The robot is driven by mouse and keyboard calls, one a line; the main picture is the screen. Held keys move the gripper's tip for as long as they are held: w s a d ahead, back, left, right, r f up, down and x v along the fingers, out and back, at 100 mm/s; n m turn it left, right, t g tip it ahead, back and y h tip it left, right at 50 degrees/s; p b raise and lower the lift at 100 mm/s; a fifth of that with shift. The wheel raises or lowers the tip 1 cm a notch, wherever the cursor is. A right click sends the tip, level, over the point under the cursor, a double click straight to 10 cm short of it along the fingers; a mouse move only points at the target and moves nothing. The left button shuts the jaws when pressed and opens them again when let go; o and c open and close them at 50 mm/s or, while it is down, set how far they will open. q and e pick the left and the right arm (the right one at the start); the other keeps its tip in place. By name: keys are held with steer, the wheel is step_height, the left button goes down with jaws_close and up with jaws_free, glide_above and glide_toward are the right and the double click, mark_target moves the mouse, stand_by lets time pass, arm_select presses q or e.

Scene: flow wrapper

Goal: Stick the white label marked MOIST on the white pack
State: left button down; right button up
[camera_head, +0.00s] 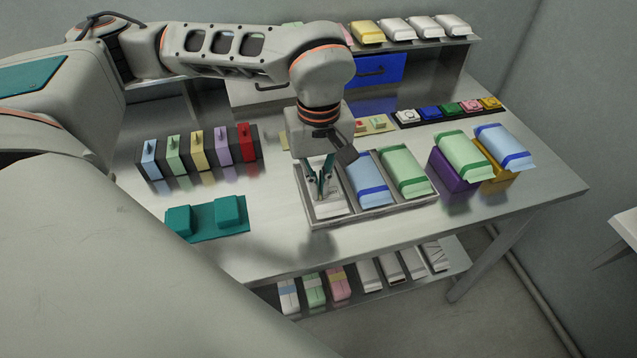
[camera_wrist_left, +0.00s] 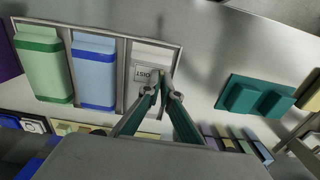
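The white pack (camera_head: 330,209) lies in the left compartment of a grey tray (camera_head: 369,215). It also shows in the wrist view (camera_wrist_left: 155,52). The white label (camera_wrist_left: 143,76), with the letters OIST readable, is at the pack's top face. Whether it lies flat on the face or just above it, I cannot tell. My left gripper (camera_head: 320,193) points down over the pack. In the wrist view its teal fingers (camera_wrist_left: 163,82) converge at the label's edge, seemingly closed on it, and cover part of it. My right gripper is not in view.
Blue (camera_head: 367,178) and green (camera_head: 404,170) packs fill the tray's other compartments. A teal fixture (camera_head: 207,220) stands to the left, with several coloured blocks on stands behind it. More packs on purple (camera_head: 450,171) and yellow stands are at the right. Small coloured items sit behind.

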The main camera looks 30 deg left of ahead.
arm_select(q)
steer(key=shift+f, duration=0.1)
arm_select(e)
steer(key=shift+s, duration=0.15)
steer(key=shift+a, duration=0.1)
arm_select(q)
steer(key=c, duration=2.3)
jaws_free()
steer(key=shift+o, duration=0.6)
steer(key=shift+r, duration=0.4)
step_height(320, 180, up, 11)
steer(key=shift+r, duration=0.2)
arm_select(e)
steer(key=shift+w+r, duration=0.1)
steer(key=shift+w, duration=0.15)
arm_select(q)
steer(key=shift+r, duration=0.1)
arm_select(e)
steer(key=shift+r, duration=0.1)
